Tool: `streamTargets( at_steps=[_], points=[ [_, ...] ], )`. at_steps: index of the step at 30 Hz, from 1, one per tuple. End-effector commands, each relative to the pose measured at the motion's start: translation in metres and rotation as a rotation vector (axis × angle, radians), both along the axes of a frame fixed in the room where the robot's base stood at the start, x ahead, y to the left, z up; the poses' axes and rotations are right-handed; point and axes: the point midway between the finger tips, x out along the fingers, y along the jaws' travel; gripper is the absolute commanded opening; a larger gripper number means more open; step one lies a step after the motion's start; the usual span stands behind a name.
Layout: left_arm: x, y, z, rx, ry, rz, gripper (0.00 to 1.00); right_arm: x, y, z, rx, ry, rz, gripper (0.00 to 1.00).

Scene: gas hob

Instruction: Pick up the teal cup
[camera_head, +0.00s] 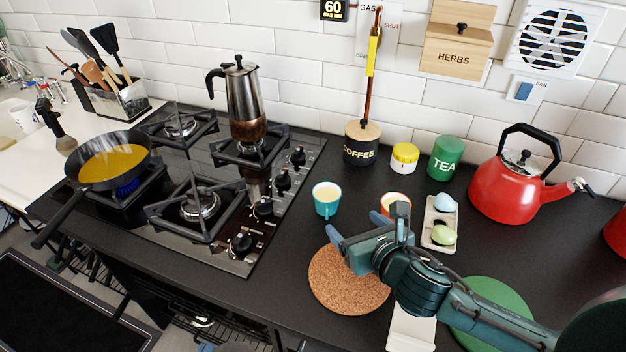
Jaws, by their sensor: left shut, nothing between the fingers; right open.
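The teal cup (326,203) stands upright on the dark counter, right of the hob, with a pale filling. My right gripper (367,224) is open and empty, above the counter, to the right of and nearer than the cup. Its left finger is close below the cup in the picture; I cannot tell the exact gap. A small bluish part of my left gripper (206,348) shows at the bottom edge, away from the cup, with nothing visible in it; most of it is cut off.
A red-orange cup (393,197) stands behind my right gripper, partly hidden. A tray (430,214) with egg-like items stands right of it. A cork mat (335,287) lies below the gripper. The hob (235,215), coffee jar (361,146) and red kettle (512,190) surround the area.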

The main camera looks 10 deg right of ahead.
Motion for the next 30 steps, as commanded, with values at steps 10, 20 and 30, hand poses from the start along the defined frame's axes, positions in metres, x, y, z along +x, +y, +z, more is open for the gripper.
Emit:
streamTargets(
  at_steps=[10, 20, 30],
  points=[
    [0.0, 0.0, -0.003, -0.007, -0.001, 0.001, 0.0, 0.041, 0.006, -0.018, 0.003, -0.001, -0.002, 0.76],
    [0.001, -0.001, -0.004, -0.014, -0.002, 0.004, 0.0, 0.074, 0.012, -0.032, 0.003, 0.0, 0.0, 0.76],
    [0.001, -0.001, -0.008, -0.027, -0.004, 0.007, 0.0, 0.112, 0.022, -0.053, 0.003, 0.001, -0.001, 0.76]
  ],
)
